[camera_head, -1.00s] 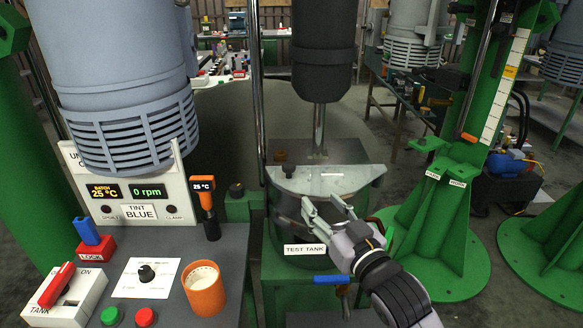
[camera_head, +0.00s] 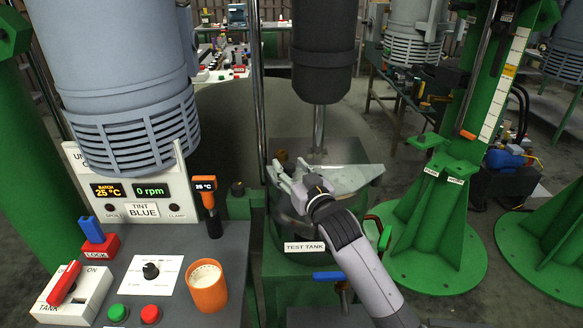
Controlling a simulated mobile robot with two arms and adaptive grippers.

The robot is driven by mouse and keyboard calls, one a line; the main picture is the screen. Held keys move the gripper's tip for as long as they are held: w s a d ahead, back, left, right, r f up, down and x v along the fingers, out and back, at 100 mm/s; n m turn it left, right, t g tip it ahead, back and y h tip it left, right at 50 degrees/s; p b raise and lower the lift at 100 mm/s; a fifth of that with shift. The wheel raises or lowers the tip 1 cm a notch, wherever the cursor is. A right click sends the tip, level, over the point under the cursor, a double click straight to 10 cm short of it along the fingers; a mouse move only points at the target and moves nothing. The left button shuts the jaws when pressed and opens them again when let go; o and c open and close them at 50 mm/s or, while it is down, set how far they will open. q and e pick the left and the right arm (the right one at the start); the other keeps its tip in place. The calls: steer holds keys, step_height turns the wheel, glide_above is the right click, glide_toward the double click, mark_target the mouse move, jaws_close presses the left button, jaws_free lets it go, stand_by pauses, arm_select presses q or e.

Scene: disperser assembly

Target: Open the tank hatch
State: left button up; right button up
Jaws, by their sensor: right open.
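The green test tank (camera_head: 277,235) stands in the middle of the picture, with a "TEST TANK" label on its front. My left gripper is not in view.
A control desk at left carries an orange cup (camera_head: 207,287), a red switch (camera_head: 64,284), a blue-handled lock (camera_head: 93,230) and a display panel (camera_head: 131,190). A blue-handled valve (camera_head: 331,276) sits below the tank. A green column (camera_head: 440,215) stands at right.

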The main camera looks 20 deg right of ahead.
steer(key=shift+c, duration=0.2)
jaws_close()
stand_by(0.4)
